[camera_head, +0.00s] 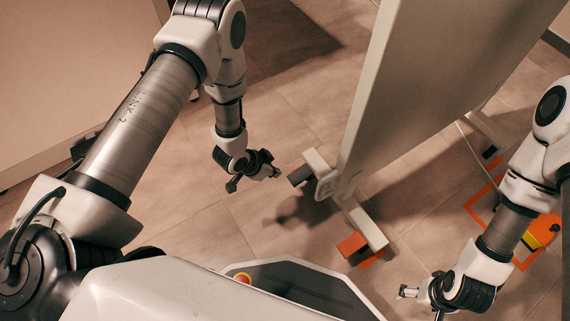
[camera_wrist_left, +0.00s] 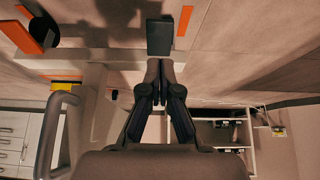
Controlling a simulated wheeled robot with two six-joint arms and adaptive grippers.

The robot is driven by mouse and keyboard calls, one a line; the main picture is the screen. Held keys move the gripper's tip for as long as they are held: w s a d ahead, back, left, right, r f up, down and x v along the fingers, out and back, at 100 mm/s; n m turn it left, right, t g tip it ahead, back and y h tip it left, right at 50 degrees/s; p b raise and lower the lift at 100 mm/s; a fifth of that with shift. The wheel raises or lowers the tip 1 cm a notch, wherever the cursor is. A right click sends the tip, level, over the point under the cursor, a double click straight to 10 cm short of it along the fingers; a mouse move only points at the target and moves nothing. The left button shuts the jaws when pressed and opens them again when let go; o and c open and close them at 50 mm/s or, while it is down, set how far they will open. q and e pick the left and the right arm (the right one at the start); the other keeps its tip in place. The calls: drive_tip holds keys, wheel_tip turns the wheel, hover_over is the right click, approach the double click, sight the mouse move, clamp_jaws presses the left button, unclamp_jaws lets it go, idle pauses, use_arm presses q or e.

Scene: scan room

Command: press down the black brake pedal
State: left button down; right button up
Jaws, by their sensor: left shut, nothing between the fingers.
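The black brake pedal (camera_head: 300,175) is a small dark block beside the foot of a tall cream panel in the head view. It also shows at top centre of the left wrist view (camera_wrist_left: 160,35). My left gripper (camera_head: 275,172) is just left of the pedal in the head view, its fingers shut and empty. In the left wrist view its fingertips (camera_wrist_left: 160,68) meet right below the pedal in the picture; I cannot tell if they touch it. My right gripper (camera_head: 408,292) is at the lower right, away from the pedal; its finger opening is unclear.
The cream panel (camera_head: 410,90) rises right behind the pedal. An orange floor outline (camera_head: 478,205) surrounds orange equipment (camera_head: 545,228) at right. A cream cabinet (camera_head: 70,70) stands at left. Tiled floor between is clear.

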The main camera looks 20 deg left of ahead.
use_arm(q)
drive_tip(key=shift+s+a+r+p, duration=0.35)
drive_tip(key=shift+s+a+r, duration=0.3)
drive_tip(key=shift+s, duration=0.15)
drive_tip(key=shift+s+a+r+p, duration=0.3)
drive_tip(key=shift+s+a+r, duration=0.3)
drive_tip(key=shift+s, duration=0.2)
